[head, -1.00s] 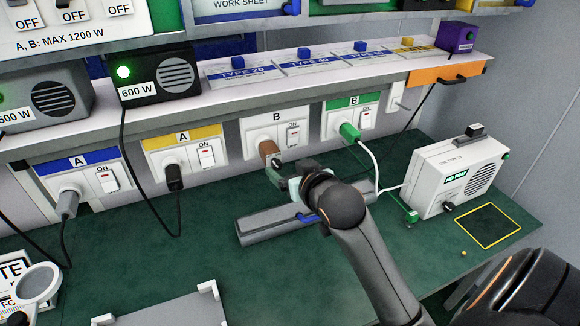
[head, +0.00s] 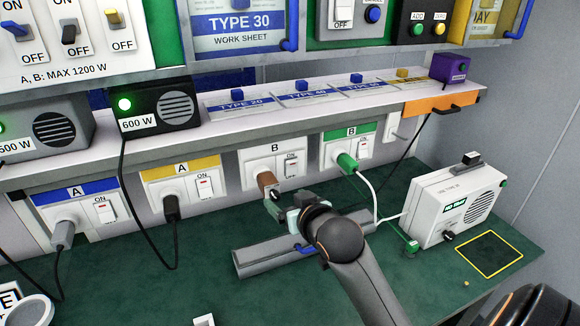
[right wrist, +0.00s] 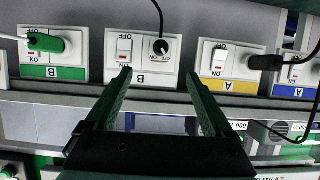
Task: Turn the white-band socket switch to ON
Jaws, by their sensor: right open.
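The white-band socket panel (head: 250,157), marked B, is on the wall between the yellow-band and green-band panels. Its rocker switch (head: 291,165) is on its right half, with ON above. In the right wrist view the panel is upside down, with the switch (right wrist: 124,50) left of a dark plug (right wrist: 160,46). I cannot tell which side of the switch is pressed. My right gripper (right wrist: 158,76) is open, its green fingers pointing at the panel, partly hidden in the head view (head: 273,206). My left gripper is not in view.
Blue-band (head: 78,193) and yellow-band (head: 182,165) panels are to the left; the green-band panel (head: 347,132) is to the right. A shelf (head: 230,130) overhangs the panels. A grey bar (head: 265,262) and a white radio-like box (head: 440,205) are on the green bench. Cords hang nearby.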

